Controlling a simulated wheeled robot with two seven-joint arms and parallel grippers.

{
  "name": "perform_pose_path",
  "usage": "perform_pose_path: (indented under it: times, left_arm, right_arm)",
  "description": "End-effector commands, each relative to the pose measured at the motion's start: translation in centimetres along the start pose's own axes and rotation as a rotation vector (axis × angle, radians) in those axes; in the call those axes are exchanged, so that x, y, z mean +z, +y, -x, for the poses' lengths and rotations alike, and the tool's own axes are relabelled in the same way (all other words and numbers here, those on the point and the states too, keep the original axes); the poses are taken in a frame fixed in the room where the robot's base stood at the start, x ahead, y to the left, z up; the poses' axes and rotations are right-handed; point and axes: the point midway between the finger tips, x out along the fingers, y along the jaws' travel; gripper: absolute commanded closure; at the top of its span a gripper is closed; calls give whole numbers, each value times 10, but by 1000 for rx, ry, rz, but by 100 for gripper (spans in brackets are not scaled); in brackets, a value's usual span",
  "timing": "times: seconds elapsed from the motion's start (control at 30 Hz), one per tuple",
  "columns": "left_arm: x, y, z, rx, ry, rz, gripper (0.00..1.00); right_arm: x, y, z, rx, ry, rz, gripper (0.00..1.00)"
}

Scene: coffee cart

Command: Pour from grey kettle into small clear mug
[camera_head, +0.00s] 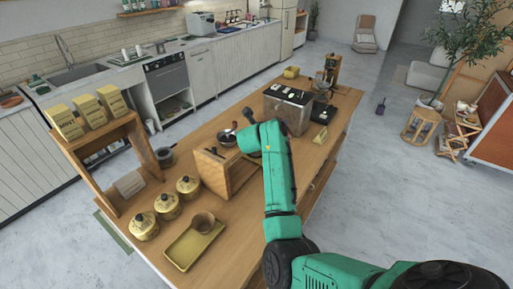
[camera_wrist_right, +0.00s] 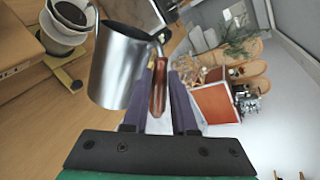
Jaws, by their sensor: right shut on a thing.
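The grey kettle (camera_wrist_right: 118,68) is a shiny metal vessel with a brown handle (camera_wrist_right: 158,88). My right gripper (camera_wrist_right: 159,76) is shut on that handle, with a dark finger on each side. In the head view my right arm reaches over the wooden counter, and its gripper end (camera_head: 248,140) is beside a dark round vessel (camera_head: 228,140) that I cannot name surely. I cannot make out the small clear mug in either view. My left gripper is not in view.
A wooden stand (camera_head: 212,170) is left of my arm. A dark dripper over a white cup (camera_wrist_right: 66,28) is near the kettle in the wrist view. Yellow lidded pots (camera_head: 167,205) and a yellow tray (camera_head: 180,258) are in front; a coffee machine (camera_head: 289,105) stands farther back.

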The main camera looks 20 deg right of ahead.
Motion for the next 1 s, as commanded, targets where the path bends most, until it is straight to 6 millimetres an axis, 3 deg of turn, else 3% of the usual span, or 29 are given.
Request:
perform_pose_path:
  times: [0.4,0.8,1.0]
  left_arm:
    - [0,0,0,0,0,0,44]
    - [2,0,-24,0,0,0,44]
    - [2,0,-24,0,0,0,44]
  right_arm:
    - [1,-1,0,-3,-4,-3,100]
    - [-17,10,-3,-19,-54,-76,100]
    - [-18,8,-2,-22,-65,-93,100]
